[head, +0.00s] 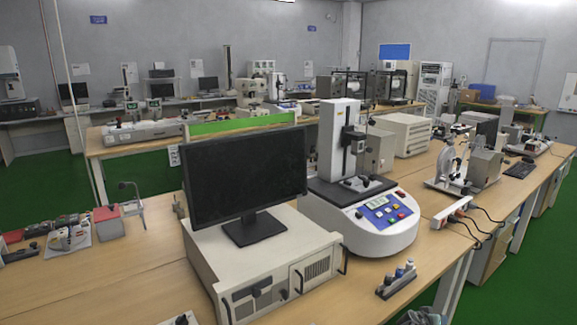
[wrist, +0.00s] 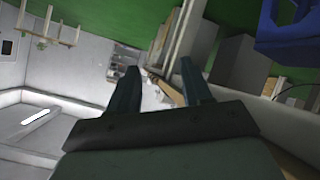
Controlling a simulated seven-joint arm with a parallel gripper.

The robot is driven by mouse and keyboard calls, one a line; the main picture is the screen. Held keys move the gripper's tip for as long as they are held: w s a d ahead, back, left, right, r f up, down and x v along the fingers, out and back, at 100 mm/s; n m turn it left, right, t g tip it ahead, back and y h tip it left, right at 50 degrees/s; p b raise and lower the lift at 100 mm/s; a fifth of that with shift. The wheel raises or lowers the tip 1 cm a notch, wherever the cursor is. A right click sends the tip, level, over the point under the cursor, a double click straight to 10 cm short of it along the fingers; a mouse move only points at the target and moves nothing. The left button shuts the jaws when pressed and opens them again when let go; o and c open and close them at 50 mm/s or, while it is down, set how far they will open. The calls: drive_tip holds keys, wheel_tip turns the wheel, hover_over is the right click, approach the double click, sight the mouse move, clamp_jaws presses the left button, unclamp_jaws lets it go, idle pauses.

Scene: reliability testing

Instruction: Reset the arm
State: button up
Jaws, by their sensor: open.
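My gripper (wrist: 158,75) shows in the wrist view with its two dark fingers apart and nothing between them. It points out over the room, and the wrist picture is strongly tilted. In the head view a grey part at the bottom edge (head: 421,317) may be the end of my arm; its fingers cannot be made out there. No object is in contact with the fingers.
A wooden bench (head: 150,285) holds a black monitor (head: 245,175) on a beige case (head: 262,262), and a white tester (head: 365,232) with a blue panel. A small rack with bottles (head: 397,279) stands near the front edge. A blue object (wrist: 290,35) is at upper right in the wrist view.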

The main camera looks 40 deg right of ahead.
drive_tip(key=a+f+m+g+y, duration=0.1)
drive_tip(key=a+f+m+y, duration=0.15)
drive_tip(key=a+f, duration=0.75)
drive_tip(key=a+f+m+y, duration=0.2)
drive_tip(key=a+f+m, duration=0.25)
drive_tip(key=a, duration=0.85)
drive_tip(key=a+f+m+g+y, duration=0.1)
drive_tip(key=a+f+m+y, duration=0.15)
drive_tip(key=a+f, duration=0.8)
drive_tip(key=s+a+n+g+y, duration=0.2)
drive_tip(key=a+n, duration=0.8)
drive_tip(key=a, duration=0.7)
drive_tip(key=s+a+f+n+g+y, duration=0.1)
drive_tip(key=s+a+n+g+y, duration=0.1)
drive_tip(key=a+n, duration=0.9)
drive_tip(key=shift+s+a+f+g+y, duration=0.25)
drive_tip(key=shift+a+y, duration=0.25)
drive_tip(key=shift+a, duration=3.1)
drive_tip(key=shift+w+n, duration=0.1)
drive_tip(key=shift+n, duration=0.15)
